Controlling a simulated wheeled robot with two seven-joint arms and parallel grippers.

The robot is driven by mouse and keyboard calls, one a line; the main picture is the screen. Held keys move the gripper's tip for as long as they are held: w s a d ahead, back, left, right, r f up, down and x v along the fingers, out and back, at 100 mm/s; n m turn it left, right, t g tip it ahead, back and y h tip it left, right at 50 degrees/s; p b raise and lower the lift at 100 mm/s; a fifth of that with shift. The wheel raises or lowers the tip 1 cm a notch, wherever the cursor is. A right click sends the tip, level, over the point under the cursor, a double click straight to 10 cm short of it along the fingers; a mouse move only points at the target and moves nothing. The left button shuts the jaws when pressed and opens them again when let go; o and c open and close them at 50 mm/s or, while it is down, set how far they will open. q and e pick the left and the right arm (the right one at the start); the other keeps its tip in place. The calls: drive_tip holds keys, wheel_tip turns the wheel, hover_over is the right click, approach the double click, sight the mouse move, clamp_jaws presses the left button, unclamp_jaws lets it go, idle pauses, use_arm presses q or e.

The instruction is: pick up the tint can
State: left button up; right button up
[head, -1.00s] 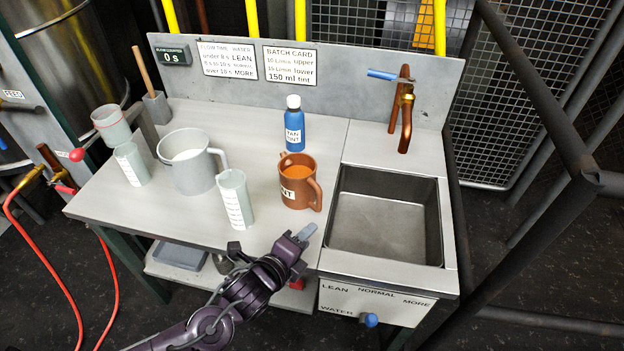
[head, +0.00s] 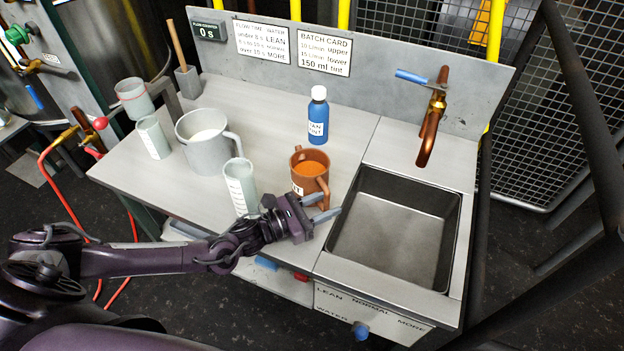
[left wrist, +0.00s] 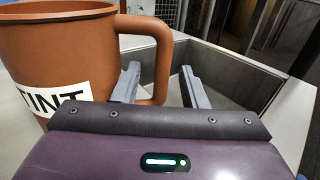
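The tint can is a brown-orange mug (head: 309,172) with orange liquid inside, standing upright on the worktop left of the sink. In the left wrist view the mug (left wrist: 60,55) fills the left side, with a white "TINT" label and its handle to the right. My left gripper (head: 326,206) is just in front of the mug, open. In the left wrist view the fingers (left wrist: 160,88) stand apart, with the outer part of the handle appearing between them. I see no clear contact. My right gripper is not in view.
A clear measuring cup (head: 240,185) stands close to my left gripper. A grey jug (head: 206,142) and a blue bottle (head: 318,118) are farther back. The sink (head: 390,240) lies right of the gripper. A copper tap (head: 432,125) stands behind the sink.

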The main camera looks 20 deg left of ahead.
use_arm(q)
drive_tip(key=shift+x, duration=1.2)
clamp_jaws()
idle(0.4)
